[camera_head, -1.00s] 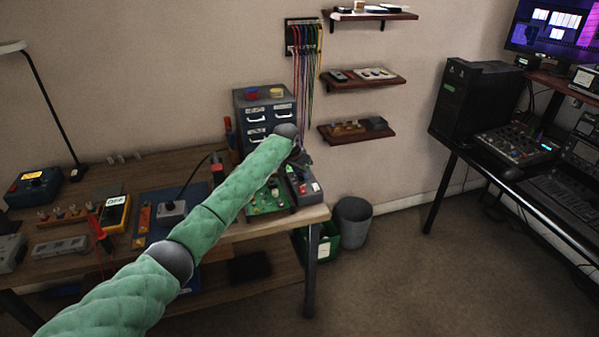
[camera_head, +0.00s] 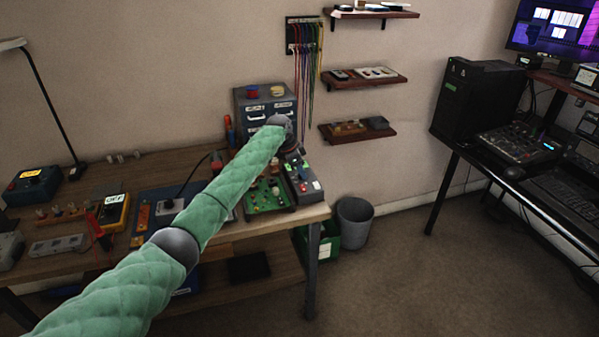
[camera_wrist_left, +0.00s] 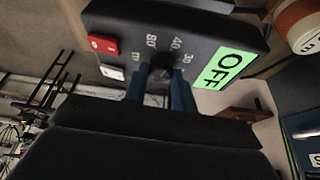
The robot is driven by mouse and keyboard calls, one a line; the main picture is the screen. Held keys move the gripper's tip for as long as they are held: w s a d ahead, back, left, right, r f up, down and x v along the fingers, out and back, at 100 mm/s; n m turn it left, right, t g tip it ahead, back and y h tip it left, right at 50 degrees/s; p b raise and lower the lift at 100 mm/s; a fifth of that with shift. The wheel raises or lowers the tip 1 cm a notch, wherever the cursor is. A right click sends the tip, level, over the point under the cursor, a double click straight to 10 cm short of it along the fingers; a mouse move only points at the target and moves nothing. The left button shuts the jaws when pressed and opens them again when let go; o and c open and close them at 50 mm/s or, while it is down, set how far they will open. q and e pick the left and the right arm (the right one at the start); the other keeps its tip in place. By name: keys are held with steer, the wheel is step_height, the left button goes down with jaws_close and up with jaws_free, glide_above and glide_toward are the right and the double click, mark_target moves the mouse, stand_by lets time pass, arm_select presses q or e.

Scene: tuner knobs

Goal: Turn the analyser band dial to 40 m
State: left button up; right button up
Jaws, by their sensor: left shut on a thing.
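The analyser (camera_wrist_left: 205,25) is a dark box in the left wrist view, with a green OFF label (camera_wrist_left: 224,66), a red switch (camera_wrist_left: 102,44) and a white button (camera_wrist_left: 112,72). Its band dial (camera_wrist_left: 162,74) is a small dark knob with marks 80, 40 and 30 around it. My left gripper (camera_wrist_left: 162,82) is shut on the dial, with a blue finger on each side. Which mark the dial points at is hard to tell. In the head view, the analyser (camera_head: 302,178) stands at the bench's right end, partly behind my left arm. My right gripper is not in view.
A green circuit board (camera_head: 264,196) lies left of the analyser on the wooden bench (camera_head: 125,168). A grey drawer cabinet (camera_head: 252,110) stands behind. Wall shelves (camera_head: 357,132) and hanging cables (camera_head: 304,75) are close above. A grey bin (camera_head: 354,222) stands on the floor to the right.

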arm_select(q)
steer(key=shift+w+a+r, duration=0.1)
steer(key=shift+a, duration=0.05)
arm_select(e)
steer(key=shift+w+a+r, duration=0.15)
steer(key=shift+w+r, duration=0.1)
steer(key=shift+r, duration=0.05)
arm_select(q)
steer(key=o, duration=1)
steer(key=shift+c, duration=0.2)
steer(key=shift+o, duration=0.2)
steer(key=shift+w+a, duration=0.1)
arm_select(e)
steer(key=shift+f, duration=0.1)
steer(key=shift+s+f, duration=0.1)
